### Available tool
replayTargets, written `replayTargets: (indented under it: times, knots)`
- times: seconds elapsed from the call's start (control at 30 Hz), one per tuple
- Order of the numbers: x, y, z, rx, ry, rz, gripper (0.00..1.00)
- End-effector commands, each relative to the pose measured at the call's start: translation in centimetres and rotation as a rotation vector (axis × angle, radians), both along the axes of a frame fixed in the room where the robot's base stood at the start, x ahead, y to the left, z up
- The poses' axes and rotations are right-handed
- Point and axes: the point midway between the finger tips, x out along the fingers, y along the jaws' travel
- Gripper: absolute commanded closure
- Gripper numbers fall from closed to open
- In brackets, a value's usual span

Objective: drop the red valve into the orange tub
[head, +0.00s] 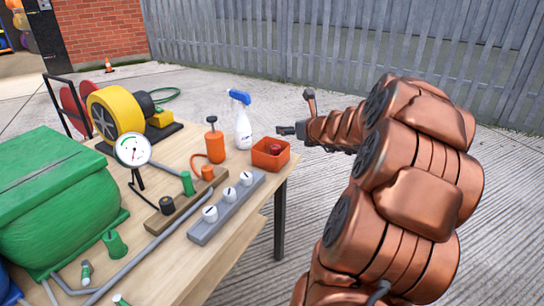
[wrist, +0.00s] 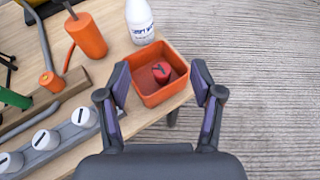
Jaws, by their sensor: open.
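The orange tub (head: 270,158) is a small square open box at the table's right corner; it also shows in the wrist view (wrist: 158,94). The red valve (head: 275,149) lies inside the tub, and the wrist view shows it as a red cap with a dark mark (wrist: 161,72) resting toward the tub's far right part. My gripper (head: 286,130) is beside the tub in the head view. In the wrist view its two fingers (wrist: 160,85) are spread apart with nothing between them, on either side of the tub's near part in the picture.
A white spray bottle (head: 241,122) and an orange hand pump (head: 214,142) stand left of the tub. A grey strip with white knobs (head: 228,206), a gauge (head: 133,150), a yellow blower (head: 117,112) and a green bundle (head: 55,195) fill the wooden table. Open paving lies to the right.

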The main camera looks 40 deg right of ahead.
Motion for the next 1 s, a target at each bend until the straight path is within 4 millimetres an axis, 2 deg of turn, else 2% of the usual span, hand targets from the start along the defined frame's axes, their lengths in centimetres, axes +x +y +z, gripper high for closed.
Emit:
replayTargets:
  times: [0.1, 0.33, 0.87, 0.97, 1.0]
  knots:
    - [-1.3, 0.3, 0.5, 0.001, 0.001, -0.001, 0.34]
    - [-2.4, 0.7, 0.9, 0.003, 0.001, 0.0, 0.34]
    - [-2.4, 0.7, 1.0, 0.002, 0.002, 0.003, 0.34]
    - [-1.9, 1.9, 1.7, -0.022, 0.01, 0.04, 0.34]
    - [-1.4, 2.9, 2.2, -0.042, 0.017, 0.073, 0.34]
